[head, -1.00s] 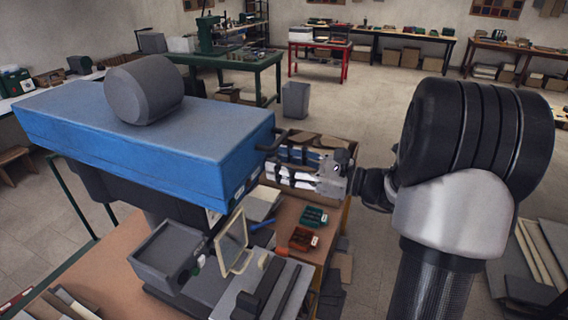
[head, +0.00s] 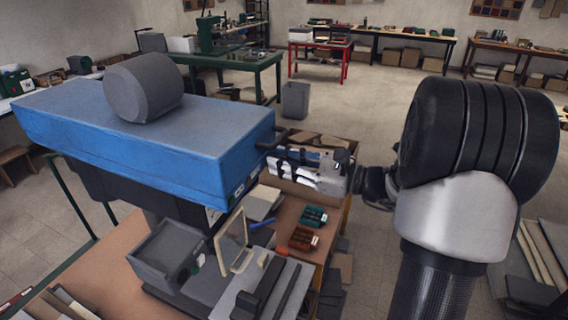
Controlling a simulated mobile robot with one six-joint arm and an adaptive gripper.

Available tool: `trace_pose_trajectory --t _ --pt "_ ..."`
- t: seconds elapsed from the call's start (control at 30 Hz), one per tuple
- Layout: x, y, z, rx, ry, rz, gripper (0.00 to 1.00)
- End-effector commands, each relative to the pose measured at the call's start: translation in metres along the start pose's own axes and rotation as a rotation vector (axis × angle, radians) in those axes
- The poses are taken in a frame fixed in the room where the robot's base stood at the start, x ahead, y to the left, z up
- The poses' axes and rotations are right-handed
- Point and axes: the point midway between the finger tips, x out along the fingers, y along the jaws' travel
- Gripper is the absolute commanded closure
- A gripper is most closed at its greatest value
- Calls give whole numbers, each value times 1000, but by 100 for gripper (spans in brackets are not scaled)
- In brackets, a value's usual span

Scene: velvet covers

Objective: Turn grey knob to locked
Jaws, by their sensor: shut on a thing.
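My gripper (head: 273,162) reaches in from the right, its fingertips against the right end of the blue machine head (head: 110,125). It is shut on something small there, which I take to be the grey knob. The fingers and the machine's end hide the knob, so I cannot see its pointer or any locked mark. A short dark bar (head: 272,143) sticks out just above the fingertips.
Below the head are a grey box (head: 168,252), a framed clear guard (head: 232,240) and a bench with a green tray (head: 313,216) and a red tray (head: 303,239). An open cardboard box lies behind my gripper. The floor behind is mostly clear.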

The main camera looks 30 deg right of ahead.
Motion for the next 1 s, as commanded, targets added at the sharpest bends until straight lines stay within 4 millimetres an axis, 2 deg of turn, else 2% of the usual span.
trace_pose_trajectory --t 0.27,1.0 --pt "0 1 -4 -201 0 0 100" --pt "0 3 -6 -906 1 0 100"
